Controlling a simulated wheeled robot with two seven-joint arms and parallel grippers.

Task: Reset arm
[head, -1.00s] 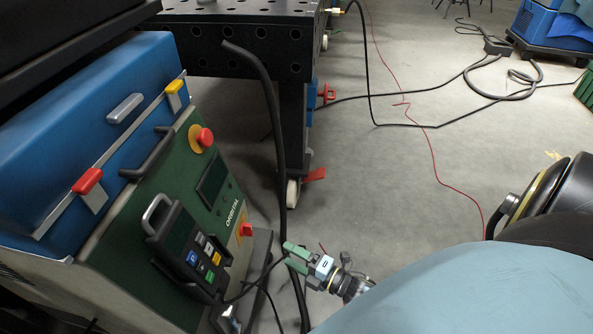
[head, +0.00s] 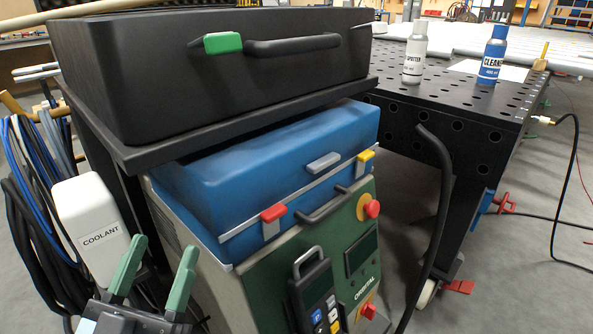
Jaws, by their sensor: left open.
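My left gripper (head: 163,248) is at the bottom left of the head view, with its two green fingers pointing up and spread apart. Nothing shows between the fingers. It is in front of the white coolant jug (head: 88,215) and to the left of the green orbital machine (head: 290,262). Its lower part is cut off by the picture's bottom edge. My right gripper is out of the picture.
A blue case (head: 270,180) with red and yellow latches sits on the machine, under a black case (head: 180,70). A handheld pendant (head: 315,295) hangs on its front. Hoses (head: 30,210) hang at left. A perforated table (head: 400,105) carries two bottles.

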